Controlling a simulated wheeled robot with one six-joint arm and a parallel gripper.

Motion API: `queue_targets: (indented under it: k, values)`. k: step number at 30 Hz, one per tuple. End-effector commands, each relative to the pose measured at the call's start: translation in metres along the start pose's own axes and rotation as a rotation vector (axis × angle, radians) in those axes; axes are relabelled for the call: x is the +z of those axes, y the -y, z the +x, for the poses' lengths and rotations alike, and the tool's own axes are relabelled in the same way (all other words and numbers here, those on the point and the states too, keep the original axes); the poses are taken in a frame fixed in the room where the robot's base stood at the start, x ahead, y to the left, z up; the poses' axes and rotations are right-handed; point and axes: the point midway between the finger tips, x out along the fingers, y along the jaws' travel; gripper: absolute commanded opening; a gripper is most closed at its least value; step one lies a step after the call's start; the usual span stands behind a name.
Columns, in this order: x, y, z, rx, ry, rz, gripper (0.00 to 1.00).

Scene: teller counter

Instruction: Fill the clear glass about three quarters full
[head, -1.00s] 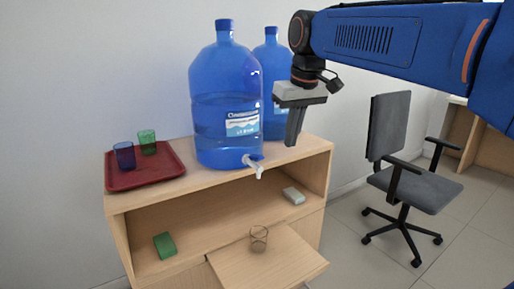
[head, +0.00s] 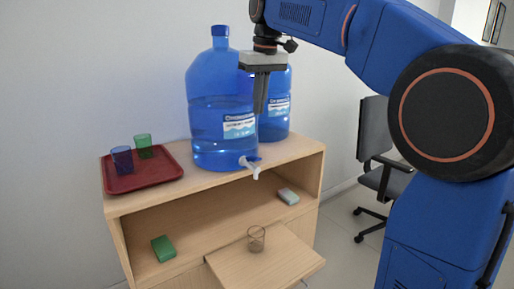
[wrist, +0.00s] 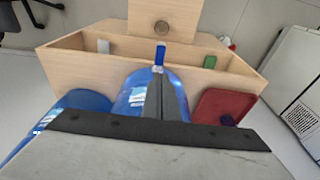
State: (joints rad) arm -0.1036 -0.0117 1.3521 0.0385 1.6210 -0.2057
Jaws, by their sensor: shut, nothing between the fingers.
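The clear glass (head: 256,240) stands upright on the pull-out board (head: 285,262) below the tap, and it looks empty. It also shows at the top of the wrist view (wrist: 161,28). A large blue water jug (head: 218,125) stands on the cabinet top, partly full, with a pale tap (head: 250,166) at its lower front. In the wrist view the tap (wrist: 160,55) shows a blue top.
A second blue jug (head: 277,110) stands behind at the right. A red tray (head: 150,177) holds a blue glass (head: 122,159) and a green glass (head: 143,146). A green block (head: 163,248) and a pale block (head: 288,196) lie on the open shelf. An office chair (head: 375,150) stands at right.

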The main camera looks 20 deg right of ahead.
Motion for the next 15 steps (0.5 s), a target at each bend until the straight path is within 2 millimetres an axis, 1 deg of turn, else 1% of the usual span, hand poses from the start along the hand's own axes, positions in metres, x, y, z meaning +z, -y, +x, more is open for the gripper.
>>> queue_targets:
  k: [5,8,11,15]
  values:
    - [0.000,0.000,0.003,0.000,0.001,0.000,0.00]
    - [0.001,0.000,0.011,0.000,0.002,0.000,0.00]
    - [0.001,0.000,0.024,0.000,0.003,0.000,0.00]
    - [0.001,0.000,0.049,0.000,0.002,0.000,0.00]
